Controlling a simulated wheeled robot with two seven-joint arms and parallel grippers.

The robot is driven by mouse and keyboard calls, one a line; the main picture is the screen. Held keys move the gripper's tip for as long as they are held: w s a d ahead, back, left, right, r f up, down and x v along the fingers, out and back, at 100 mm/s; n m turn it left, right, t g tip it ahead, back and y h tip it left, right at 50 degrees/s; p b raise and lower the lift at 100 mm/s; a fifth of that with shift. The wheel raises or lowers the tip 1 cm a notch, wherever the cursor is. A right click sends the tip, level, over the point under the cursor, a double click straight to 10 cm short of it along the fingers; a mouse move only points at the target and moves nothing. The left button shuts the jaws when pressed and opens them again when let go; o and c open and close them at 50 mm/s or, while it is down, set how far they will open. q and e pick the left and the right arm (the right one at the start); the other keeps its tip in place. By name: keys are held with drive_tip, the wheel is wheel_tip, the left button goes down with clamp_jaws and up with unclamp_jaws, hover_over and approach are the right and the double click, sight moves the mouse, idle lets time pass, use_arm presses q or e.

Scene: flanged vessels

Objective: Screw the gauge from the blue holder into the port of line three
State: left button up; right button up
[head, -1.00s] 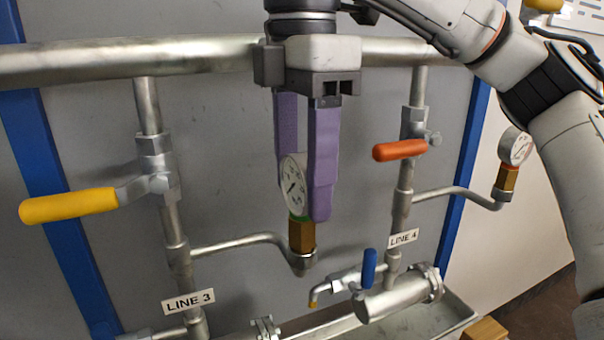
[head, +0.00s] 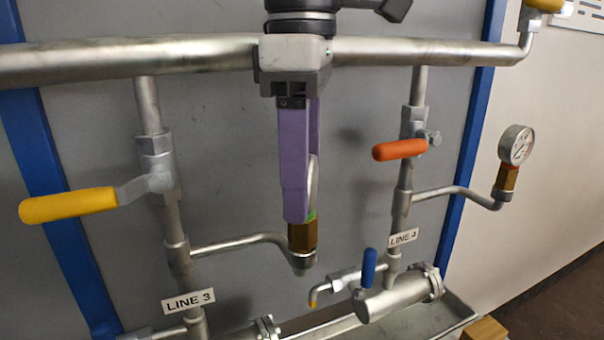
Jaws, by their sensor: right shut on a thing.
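My right gripper (head: 297,210) points straight down with purple fingers, shut on the gauge (head: 313,190). The gauge is turned edge-on and mostly hidden behind the near finger; a thin strip of its rim and a bit of green show. Below it is a brass fitting (head: 302,237), which sits at the upturned end of the side pipe, the port of line three (head: 301,262). The gauge stands upright there. The LINE 3 label (head: 188,301) is on the left pipe. My left gripper and the blue holder are not in view.
A yellow lever (head: 68,205) sticks out left on line three. Line four, with its label (head: 403,237), has an orange lever (head: 400,149) and its own gauge (head: 516,146) at right. A blue-handled tap (head: 369,268) is low between the lines. A horizontal pipe (head: 130,57) crosses behind the gripper.

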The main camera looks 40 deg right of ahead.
drive_tip(key=o, duration=1.4)
drive_tip(key=shift+c, duration=0.2)
drive_tip(key=shift+r, duration=0.1)
wheel_tip(320, 180, up, 10)
drive_tip(key=shift+r, duration=0.1)
